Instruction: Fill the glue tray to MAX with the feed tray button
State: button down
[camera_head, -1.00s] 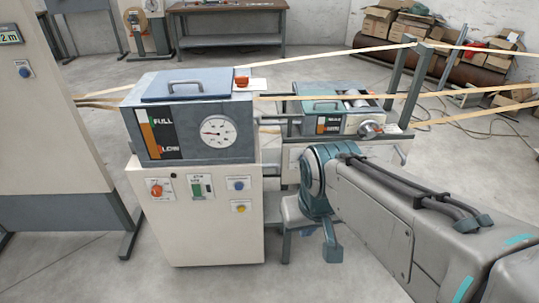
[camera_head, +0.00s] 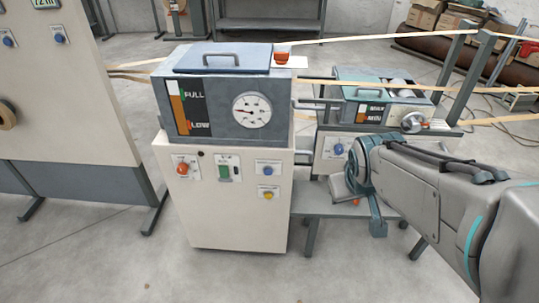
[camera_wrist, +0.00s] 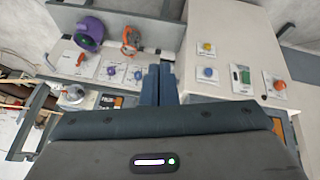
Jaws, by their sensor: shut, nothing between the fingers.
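The glue tray (camera_head: 350,92) is a teal-lidded box with rollers, right of the grey glue tank (camera_head: 225,135). Its front gauge (camera_head: 372,113) shows an orange strip beside MAX and MIN marks; the exact level is too small to read. A blue button (camera_head: 268,169) sits above a yellow button (camera_head: 268,193) on the white cabinet. Another blue button (camera_head: 338,150) is on the panel below the tray. Their labels are unreadable. In the wrist view my gripper (camera_wrist: 158,85) is shut and empty, apart from the cabinet's blue button (camera_wrist: 207,73) and yellow button (camera_wrist: 206,48).
The white cabinet (camera_head: 225,220) also carries a red knob (camera_head: 184,166) and a green switch (camera_head: 224,172). A low grey stand (camera_head: 325,205) is beside the cabinet. Floor in front is clear.

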jog(key=w+a+f+n+t+b, duration=0.2)
jog(key=w+f+n+t+b, duration=0.15)
jog(key=w+f+b, duration=0.55)
jog(key=n+t+y+b, duration=0.3)
jog(key=n+y+b, duration=0.4)
jog(key=b, duration=0.4)
send_near(268, 172)
jog(key=s+d+r+h, duration=0.1)
jog(key=s+d+r, duration=0.1)
jog(key=s+d, duration=0.3)
jog(key=a+f+n+y+b, duration=0.6)
jog(key=a+y+b, duration=0.1)
jog(key=a, duration=0.1)
jog(key=shift+a+f, duration=0.2)
jog(key=shift+f, duration=0.1)
jog(key=shift+w+t, duration=0.15)
jog(key=shift+t, duration=0.1)
jog(key=w+p, duration=0.1)
jog(key=w, duration=0.7)
jog(key=shift+w+p, duration=0.35)
jog(key=shift+p, duration=0.05)
jog(key=shift+d, duration=0.15)
